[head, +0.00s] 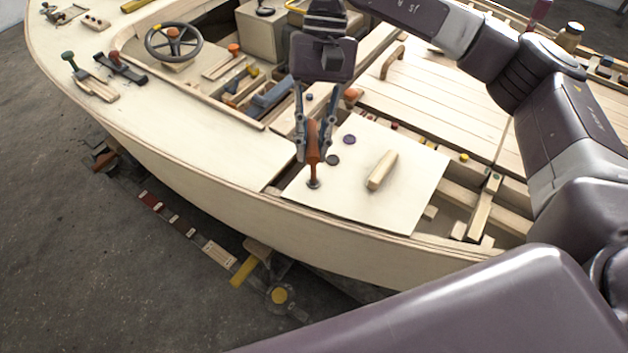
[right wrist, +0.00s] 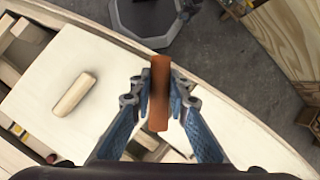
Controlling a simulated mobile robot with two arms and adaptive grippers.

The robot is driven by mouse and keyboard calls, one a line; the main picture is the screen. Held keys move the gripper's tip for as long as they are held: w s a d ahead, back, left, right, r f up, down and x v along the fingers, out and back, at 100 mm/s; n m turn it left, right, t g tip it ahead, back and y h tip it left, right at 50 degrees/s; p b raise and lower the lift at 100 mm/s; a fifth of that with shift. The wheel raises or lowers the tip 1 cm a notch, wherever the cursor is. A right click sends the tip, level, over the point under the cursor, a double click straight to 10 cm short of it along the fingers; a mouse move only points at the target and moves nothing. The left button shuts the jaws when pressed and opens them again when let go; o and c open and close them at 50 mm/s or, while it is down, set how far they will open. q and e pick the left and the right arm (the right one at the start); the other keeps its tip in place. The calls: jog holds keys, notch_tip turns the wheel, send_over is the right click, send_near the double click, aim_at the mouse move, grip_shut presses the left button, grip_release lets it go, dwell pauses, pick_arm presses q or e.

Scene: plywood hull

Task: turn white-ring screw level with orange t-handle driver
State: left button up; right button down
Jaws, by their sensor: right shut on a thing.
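My right gripper (head: 314,140) comes down from above in the head view, shut on the orange t-handle driver (head: 313,145). The driver stands about upright, and its lower end meets a small dark round spot (head: 314,184) on a pale plywood panel (head: 414,190). No white ring can be made out there, so I cannot tell how high the screw sits. In the right wrist view the driver's orange bar (right wrist: 158,95) lies between the two blue-grey fingers and hides what is below it. My left gripper is not in view.
A wooden grip (head: 382,170) stands on the panel right of the driver. A dark disc (head: 334,160) and a purple disc (head: 349,140) lie close to the gripper. Open hull framing is at right; a steering wheel (head: 173,42) is at far left.

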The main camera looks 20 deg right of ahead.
jog(key=shift+f+m+y+b, duration=0.2)
jog(key=shift+m+y+b, duration=0.1)
jog(key=shift+m+b, duration=0.1)
jog(key=shift+w+m+b, duration=0.1)
jog(key=shift+m+b, duration=0.25)
jog(key=shift+m, duration=0.25)
jog(key=shift+a+m+t+y+b, duration=0.1)
jog(key=shift+m+t+y+b, duration=0.4)
jog(key=shift+m, duration=0.5)
jog(key=shift+a+r+m, duration=0.1)
jog(key=shift+m, duration=0.4)
